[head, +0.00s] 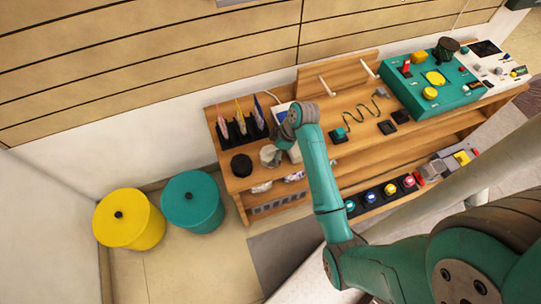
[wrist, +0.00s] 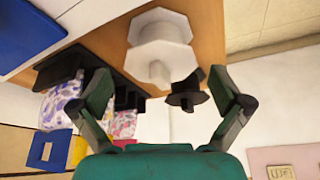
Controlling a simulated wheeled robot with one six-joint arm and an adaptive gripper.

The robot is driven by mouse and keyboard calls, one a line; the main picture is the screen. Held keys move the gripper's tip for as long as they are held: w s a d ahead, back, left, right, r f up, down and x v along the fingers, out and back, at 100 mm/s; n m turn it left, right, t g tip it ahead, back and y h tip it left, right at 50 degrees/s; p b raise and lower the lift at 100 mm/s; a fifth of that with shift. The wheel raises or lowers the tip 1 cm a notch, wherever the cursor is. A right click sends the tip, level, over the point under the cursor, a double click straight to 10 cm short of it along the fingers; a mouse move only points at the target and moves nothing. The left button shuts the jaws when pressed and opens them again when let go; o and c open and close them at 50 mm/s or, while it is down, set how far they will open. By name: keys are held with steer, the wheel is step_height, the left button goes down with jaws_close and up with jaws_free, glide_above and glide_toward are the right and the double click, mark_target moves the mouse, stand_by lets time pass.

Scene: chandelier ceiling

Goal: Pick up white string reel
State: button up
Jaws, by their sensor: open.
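The white string reel (wrist: 160,32) shows in the wrist view at top centre, with a wide flange and a narrower part toward me. In the head view the white reel (head: 267,154) stands near the left end of the wooden bench, partly hidden by my gripper (head: 279,156). In the wrist view my gripper (wrist: 162,88) is open, with one finger on each side of the picture. The reel lies beyond the fingertips, in line with the gap, and nothing is held. I cannot tell the exact distance.
A black reel (head: 241,165) stands just left of the white one; it shows in the wrist view (wrist: 187,93). A black holder with colored packets (head: 240,128) is behind. Yellow (head: 125,232) and teal (head: 205,212) bins stand on the floor left of the bench (head: 232,184).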

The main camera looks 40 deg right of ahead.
steer(key=shift+x, duration=1.25)
steer(key=c, duration=1.1)
steer(key=shift+r, duration=0.1)
steer(key=shift+c, duration=0.2)
